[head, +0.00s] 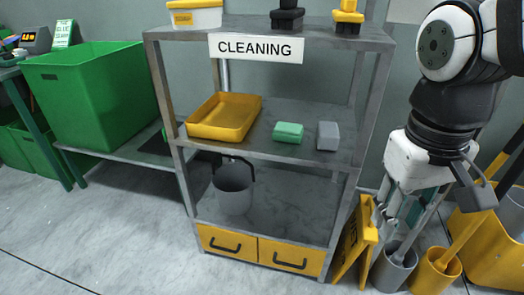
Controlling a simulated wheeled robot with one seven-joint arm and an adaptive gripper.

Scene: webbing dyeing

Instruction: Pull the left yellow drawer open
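The left yellow drawer (212,236) is at the bottom of the grey shelf unit in the head view, with a dark bar handle (225,249) on its front. Its front looks flush with the right yellow drawer (309,258), so it appears closed. My gripper (382,218) hangs to the right of the shelf unit, pointing down and apart from the left drawer and its handle. Its fingers are small and blend with the things behind, so I cannot tell whether they are open or shut. I see nothing clearly held.
Floor (150,245) in front left is clear.

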